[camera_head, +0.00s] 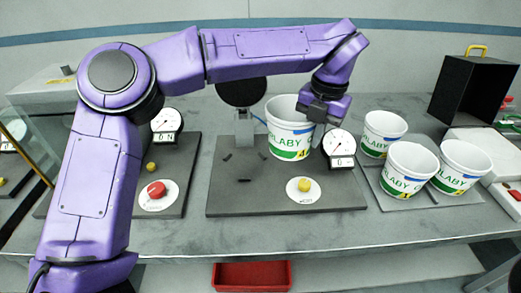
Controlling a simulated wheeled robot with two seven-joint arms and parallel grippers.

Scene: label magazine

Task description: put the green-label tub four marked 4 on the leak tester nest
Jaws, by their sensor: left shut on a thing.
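The green-label tub four (285,110), white with a green label and a yellow corner marked 4, is at the middle station. My left gripper (318,115) comes down from above and is shut on its right rim. The tub is upright over the right back part of the leak tester's dark base plate (225,195); I cannot tell whether it touches it. Small black pegs (243,180) stand on the plate left of the tub, and a black disc (242,92) on a grey post is behind them. My right gripper is not in view.
A gauge (340,142) and a yellow knob (305,185) are on the middle plate. Three similar tubs (408,172) stand on a grey plate at the right. Another station with a gauge (167,119) and red button (156,190) is left. A black box (470,90) stands back right.

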